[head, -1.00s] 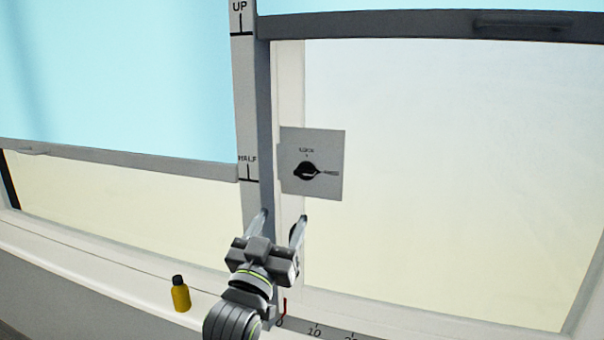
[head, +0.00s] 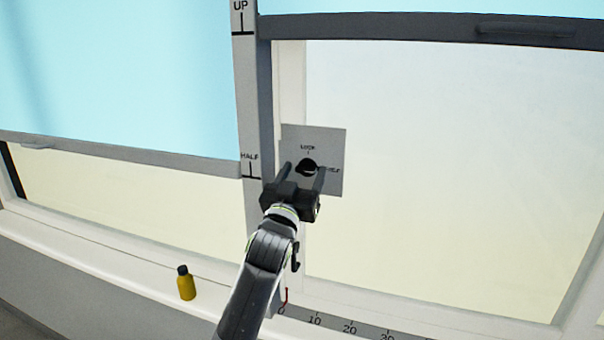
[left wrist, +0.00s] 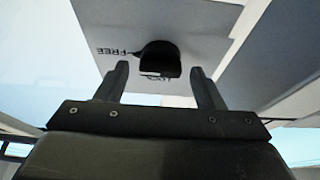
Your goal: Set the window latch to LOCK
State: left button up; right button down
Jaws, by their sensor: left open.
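The window latch is a black rotary knob (head: 306,167) on a grey square plate (head: 329,145). The plate has LOCK printed above the knob and a partly covered label at its right. In the left wrist view the knob (left wrist: 158,58) has its pointer toward the word FREE, and LOCK is partly hidden below it. My left gripper (head: 304,172) is open, with one finger on each side of the knob in the head view. In the left wrist view the fingertips (left wrist: 160,70) stand apart from the knob, with gaps on both sides. My right gripper is not in view.
A grey post (head: 256,120) marked UP and HALF stands left of the plate. Blue blinds (head: 120,80) hang at the left and top. The pane right of the plate is clear.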

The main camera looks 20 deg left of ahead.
pick_arm(q)
jog(key=c, duration=1)
